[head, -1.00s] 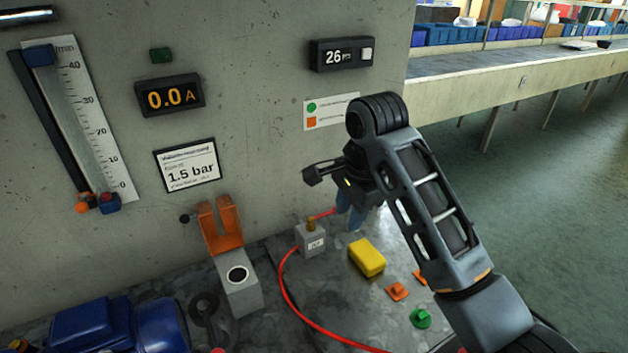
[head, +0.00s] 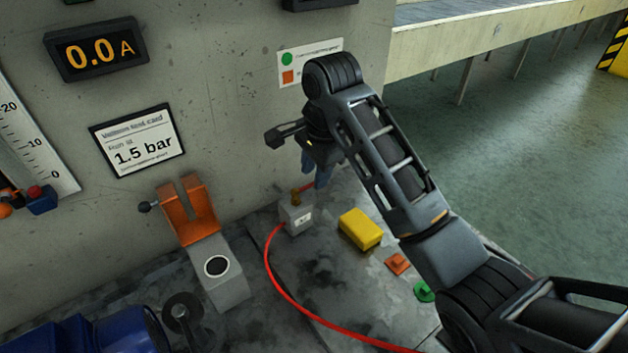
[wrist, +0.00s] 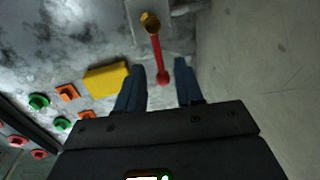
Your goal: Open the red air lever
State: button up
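The red air lever (wrist: 157,52) runs from a brass pivot (wrist: 150,22) to a round red knob in the wrist view. The pivot sits on a small grey valve block (head: 296,216), which stands on the bench near the wall with a red hose at it. In the head view only a short piece of the red lever (head: 307,187) shows; my gripper hides the rest. My gripper (wrist: 160,68) is open, with its two blue fingers on either side of the knob end in the wrist view. I see gaps on both sides, and cannot tell whether the fingers reach the knob's depth.
A yellow block (head: 361,229) lies right of the valve block, with orange (head: 397,264) and green (head: 424,292) buttons nearer. An orange bracket (head: 188,210) on a grey block stands to the left. The red hose (head: 285,290) curves across the bench. The concrete wall is close behind.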

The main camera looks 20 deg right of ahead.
jog(key=shift+w+f, duration=0.1)
jog(key=shift+f, duration=0.75)
grip_shut()
dwell(0.9)
